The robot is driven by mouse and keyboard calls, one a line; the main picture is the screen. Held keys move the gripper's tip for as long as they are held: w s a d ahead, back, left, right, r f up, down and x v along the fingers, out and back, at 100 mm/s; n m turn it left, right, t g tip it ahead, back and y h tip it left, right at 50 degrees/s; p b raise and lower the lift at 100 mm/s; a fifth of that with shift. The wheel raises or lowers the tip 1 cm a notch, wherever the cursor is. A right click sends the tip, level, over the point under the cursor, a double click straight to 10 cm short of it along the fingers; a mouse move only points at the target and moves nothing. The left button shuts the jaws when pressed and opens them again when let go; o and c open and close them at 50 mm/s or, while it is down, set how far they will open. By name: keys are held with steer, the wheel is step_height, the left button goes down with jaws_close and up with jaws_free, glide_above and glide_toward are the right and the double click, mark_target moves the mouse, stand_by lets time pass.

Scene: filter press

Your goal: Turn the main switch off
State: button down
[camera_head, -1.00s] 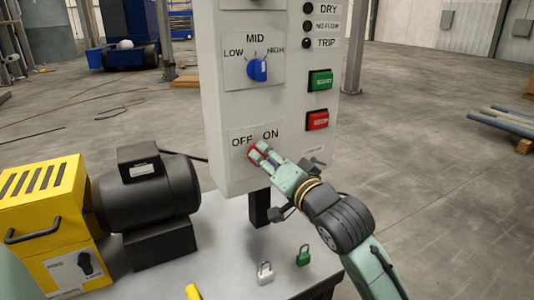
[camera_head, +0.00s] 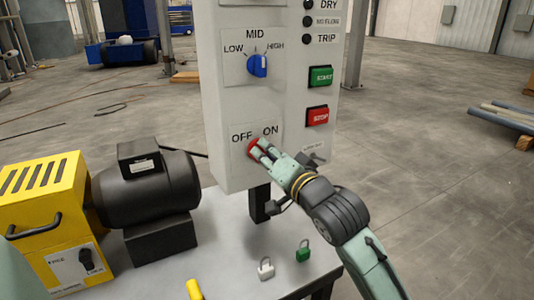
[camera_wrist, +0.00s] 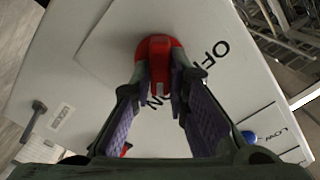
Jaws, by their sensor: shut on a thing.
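The main switch is a red rotary knob (camera_head: 254,148) low on the grey control panel (camera_head: 225,110), under the labels OFF and ON. In the wrist view the red knob (camera_wrist: 159,60) has a raised grip bar between my fingertips. My gripper (camera_head: 262,147) reaches in from the lower right and is shut on this bar; it also shows in the wrist view (camera_wrist: 160,85). The fingers hide part of the knob and part of the ON label in the wrist view. I cannot tell exactly which label the knob points to.
Above are a blue LOW-MID-HIGH selector (camera_head: 257,65), a green START button (camera_head: 320,76) and a red STOP button (camera_head: 317,116). Below on the bench are a white padlock (camera_head: 266,269) and a green padlock (camera_head: 303,252). A black motor (camera_head: 146,190) stands at left.

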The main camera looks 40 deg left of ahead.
steer(key=shift+n, duration=0.3)
steer(key=shift+s+a+n+b, duration=0.1)
steer(key=shift+s+n+b, duration=0.1)
steer(key=shift+n+b, duration=3.1)
steer(key=shift+s+a+n+b, duration=0.15)
steer(key=shift+n+b, duration=0.9)
steer(key=shift+n, duration=4.35)
steer(key=shift+d, duration=0.1)
steer(key=c, duration=1.6)
jaws_free()
steer(key=shift+o, duration=0.2)
steer(key=shift+d, duration=0.1)
